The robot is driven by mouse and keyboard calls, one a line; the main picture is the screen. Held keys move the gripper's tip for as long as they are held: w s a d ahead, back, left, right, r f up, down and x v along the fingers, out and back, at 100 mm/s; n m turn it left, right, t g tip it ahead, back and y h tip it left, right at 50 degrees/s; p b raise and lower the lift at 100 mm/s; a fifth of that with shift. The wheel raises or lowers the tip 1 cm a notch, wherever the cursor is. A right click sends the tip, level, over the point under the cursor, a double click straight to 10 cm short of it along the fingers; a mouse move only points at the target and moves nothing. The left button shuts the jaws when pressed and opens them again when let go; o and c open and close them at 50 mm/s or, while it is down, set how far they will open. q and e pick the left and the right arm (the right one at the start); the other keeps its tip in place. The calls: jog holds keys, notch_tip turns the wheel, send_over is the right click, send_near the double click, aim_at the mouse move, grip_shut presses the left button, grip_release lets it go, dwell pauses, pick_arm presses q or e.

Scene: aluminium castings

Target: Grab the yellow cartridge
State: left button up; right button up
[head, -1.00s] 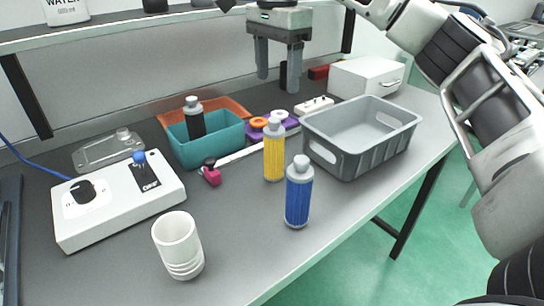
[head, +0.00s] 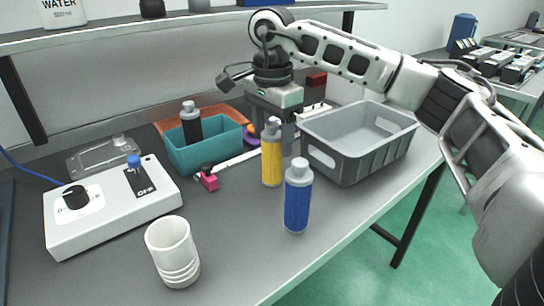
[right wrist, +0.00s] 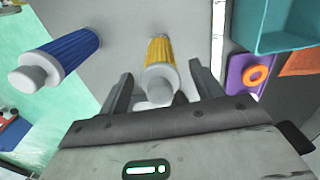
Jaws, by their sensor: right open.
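The yellow cartridge (head: 272,160) stands upright on the grey table, behind and left of the blue cartridge (head: 297,200). My right gripper (head: 279,150) is lowered at the yellow cartridge and partly hidden behind it. In the right wrist view the yellow cartridge (right wrist: 160,55), with its pale grey cap, lies between the two spread fingers of my open right gripper (right wrist: 162,88), with gaps on both sides. The blue cartridge (right wrist: 65,55) is outside the fingers on the left there. My left gripper is not in view.
A grey crate (head: 345,160) stands close to the right of the cartridges. A teal bin (head: 208,155) holding a dark bottle (head: 191,125) is at the left, with a pink-handled tool (head: 208,178) before it. A white cup (head: 172,250) and control box (head: 110,210) stand front left.

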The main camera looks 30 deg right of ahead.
jog(key=c, duration=1.4)
jog(key=shift+r, duration=0.1)
